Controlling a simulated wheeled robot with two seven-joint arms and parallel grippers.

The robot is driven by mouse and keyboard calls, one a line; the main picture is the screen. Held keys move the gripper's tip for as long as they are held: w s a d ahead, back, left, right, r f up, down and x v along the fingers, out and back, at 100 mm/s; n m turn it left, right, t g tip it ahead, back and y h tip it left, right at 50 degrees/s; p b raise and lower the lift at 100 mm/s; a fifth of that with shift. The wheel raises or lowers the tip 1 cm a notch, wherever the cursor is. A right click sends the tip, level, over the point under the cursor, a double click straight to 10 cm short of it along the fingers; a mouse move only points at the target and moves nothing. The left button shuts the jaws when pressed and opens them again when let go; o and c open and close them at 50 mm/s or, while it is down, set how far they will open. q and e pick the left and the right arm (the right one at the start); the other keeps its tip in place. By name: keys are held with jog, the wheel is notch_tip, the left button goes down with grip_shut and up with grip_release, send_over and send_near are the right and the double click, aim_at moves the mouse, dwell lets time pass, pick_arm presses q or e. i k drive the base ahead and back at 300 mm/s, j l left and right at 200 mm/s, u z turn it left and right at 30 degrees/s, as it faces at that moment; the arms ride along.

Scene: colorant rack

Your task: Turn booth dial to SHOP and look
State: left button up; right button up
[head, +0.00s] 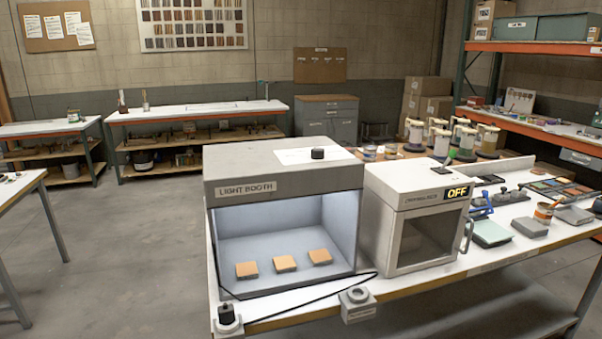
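The grey light booth (283,171) stands on the near left end of the white-topped bench, its sign reading "LIGHT BOOTH". Its open front shows a pale, bluish-lit interior with three tan square samples (285,264) in a row on its floor. A black round dial (318,153) sits on top of the booth beside a white label sheet (292,156). The dial's setting and the label's print are too small to read. Neither of my grippers is in view.
A white cabinet (408,185) with an "OFF" display stands right of the booth. A black knob-like piece (226,313) and a small grey fixture (357,304) are at the bench's front edge, with a black cable nearby. Open floor (130,250) lies left.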

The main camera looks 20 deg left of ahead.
aim_at(317, 153)
jog(key=i+l+u, duration=0.1)
jog(key=i, duration=1.25)
